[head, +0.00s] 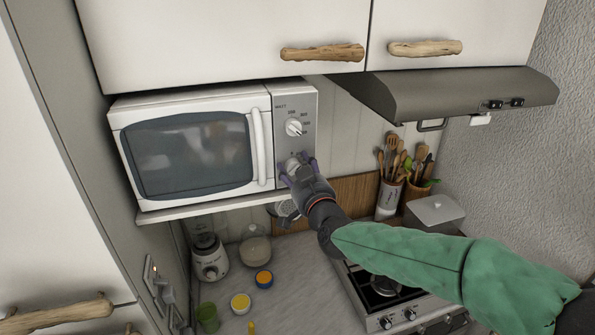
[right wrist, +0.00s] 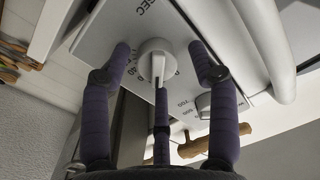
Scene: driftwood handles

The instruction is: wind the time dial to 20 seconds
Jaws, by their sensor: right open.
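The time dial (right wrist: 155,58) is a round white knob with a raised grip bar, on the grey control panel of the white microwave (head: 190,150). A SEC label shows by it in the right wrist view; the numbers around it are partly hidden. My right gripper (head: 298,170) is at the lower knob of the panel and mostly covers it in the head view. In the right wrist view the purple fingers of my right gripper (right wrist: 160,68) are open, spread on both sides of the dial, with a third finger below it. I cannot tell whether any finger touches it.
A second white knob (head: 294,127), labelled WATT, sits just above. The microwave door handle (head: 262,145) is close on the left. Cabinets with driftwood handles (head: 322,53) and a range hood (head: 450,95) hang above; a stove (head: 385,290) and jars stand below.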

